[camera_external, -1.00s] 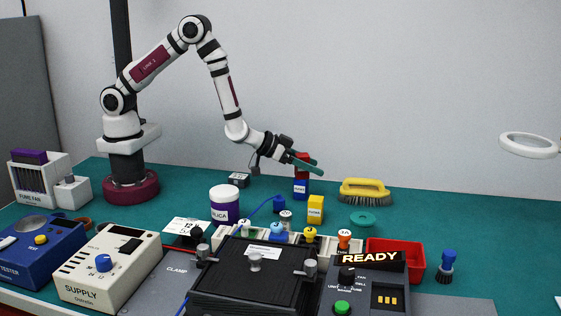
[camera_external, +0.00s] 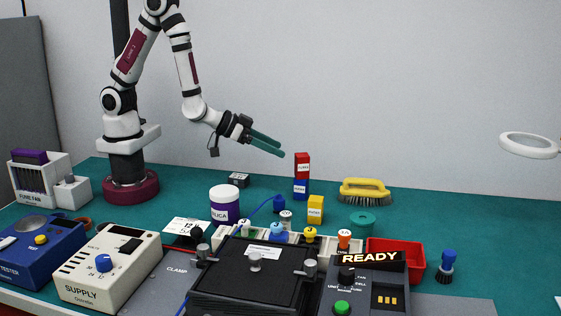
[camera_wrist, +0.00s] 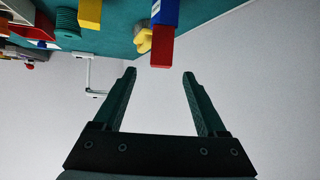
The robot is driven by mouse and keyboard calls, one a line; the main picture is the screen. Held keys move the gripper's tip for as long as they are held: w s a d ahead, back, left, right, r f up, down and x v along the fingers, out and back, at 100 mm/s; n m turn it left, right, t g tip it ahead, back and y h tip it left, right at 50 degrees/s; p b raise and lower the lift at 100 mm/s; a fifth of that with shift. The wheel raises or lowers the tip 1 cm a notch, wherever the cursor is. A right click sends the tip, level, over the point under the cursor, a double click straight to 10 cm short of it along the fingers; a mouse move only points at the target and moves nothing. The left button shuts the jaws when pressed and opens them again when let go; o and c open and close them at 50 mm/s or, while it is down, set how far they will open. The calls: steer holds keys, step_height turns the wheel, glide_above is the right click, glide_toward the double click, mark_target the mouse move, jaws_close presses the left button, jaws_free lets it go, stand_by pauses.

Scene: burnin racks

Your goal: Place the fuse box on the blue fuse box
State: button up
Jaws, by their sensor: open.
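A red fuse box (camera_external: 302,162) stands upright on top of the blue fuse box (camera_external: 301,188) on the green table. The two look lined up. In the wrist view the red box (camera_wrist: 162,48) and the blue box (camera_wrist: 166,12) show near the top, beyond the fingertips. My gripper (camera_external: 283,150) is open and empty, up and to the left of the stack and apart from it. Its two fingers (camera_wrist: 160,72) show bare in the wrist view. A yellow fuse box (camera_external: 315,209) stands on the table just in front of the stack.
A yellow brush (camera_external: 365,191) lies right of the stack, with a green spool (camera_external: 362,222) in front of it. A red bin (camera_external: 416,262), a white and purple jar (camera_external: 224,205) and the black clamp fixture (camera_external: 243,277) stand nearer the front. Air around my gripper is clear.

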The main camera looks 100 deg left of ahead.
steer(key=s+d+r+m+g+h, duration=0.2)
steer(key=s+d+m+g+h, duration=0.15)
steer(key=s, duration=0.35)
steer(key=s+d+r+m+g+h, duration=0.2)
steer(key=s+d+m+g, duration=0.15)
steer(key=s, duration=0.25)
steer(key=s+a+r+m+g+y, duration=0.1)
steer(key=s+a+r+g, duration=0.1)
steer(key=s, duration=0.6)
steer(key=s+a+r+m+g+y, duration=0.1)
steer(key=s+a+r+m+g, duration=0.1)
steer(key=s, duration=0.6)
steer(key=shift+s+a+r+g+y, duration=0.15)
steer(key=shift+s+r+g+y, duration=0.15)
steer(key=shift+s+r+y, duration=0.1)
